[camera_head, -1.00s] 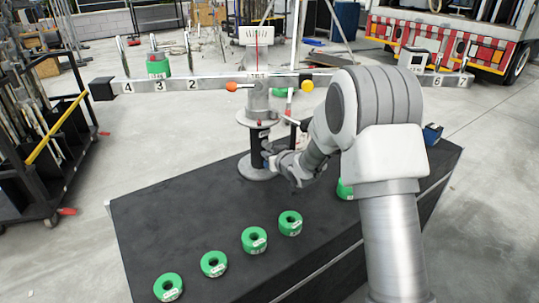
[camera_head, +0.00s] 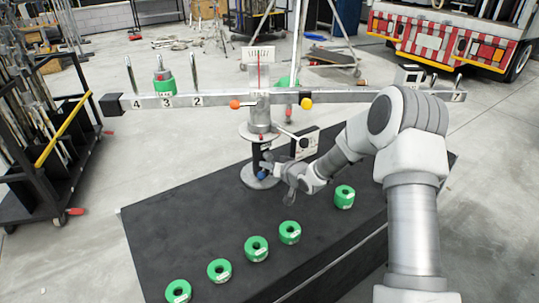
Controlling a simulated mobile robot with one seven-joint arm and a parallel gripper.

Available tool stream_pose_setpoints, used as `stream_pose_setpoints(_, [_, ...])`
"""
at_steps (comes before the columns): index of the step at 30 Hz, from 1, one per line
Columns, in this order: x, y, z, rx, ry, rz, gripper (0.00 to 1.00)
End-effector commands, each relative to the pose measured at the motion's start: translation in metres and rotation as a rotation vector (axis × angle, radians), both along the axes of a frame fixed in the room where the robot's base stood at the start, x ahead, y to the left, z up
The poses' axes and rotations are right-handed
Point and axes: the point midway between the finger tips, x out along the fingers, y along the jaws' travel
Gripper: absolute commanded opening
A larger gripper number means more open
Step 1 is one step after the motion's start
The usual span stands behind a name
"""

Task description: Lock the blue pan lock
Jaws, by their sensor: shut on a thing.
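A grey pan head (camera_head: 259,130) stands on a round base on the black table and carries a long balance beam (camera_head: 220,99). The blue pan lock (camera_head: 261,175) is a small blue knob low on the head's column, by the round base. My gripper (camera_head: 271,169) is at the column's lower right, shut on the blue pan lock; its fingertips are small and partly hidden. An orange knob (camera_head: 235,104) and a yellow knob (camera_head: 306,104) flank the head on the beam.
Several green ring weights (camera_head: 256,249) lie along the table's near side, one (camera_head: 344,196) right of my gripper. A green weight (camera_head: 163,81) sits on the beam's left half. A black rack (camera_head: 50,130) stands left of the table (camera_head: 190,225). The table's left part is clear.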

Motion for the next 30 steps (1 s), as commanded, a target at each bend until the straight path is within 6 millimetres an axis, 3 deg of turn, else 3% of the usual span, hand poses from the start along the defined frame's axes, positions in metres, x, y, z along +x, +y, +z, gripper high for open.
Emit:
stream_pose_setpoints(2, [-0.001, -0.001, 0.008, 0.065, 0.048, -0.004, 0.00])
stream_pose_setpoints(30, [-0.007, 0.009, 0.016, 0.765, 0.518, 0.004, 0.00])
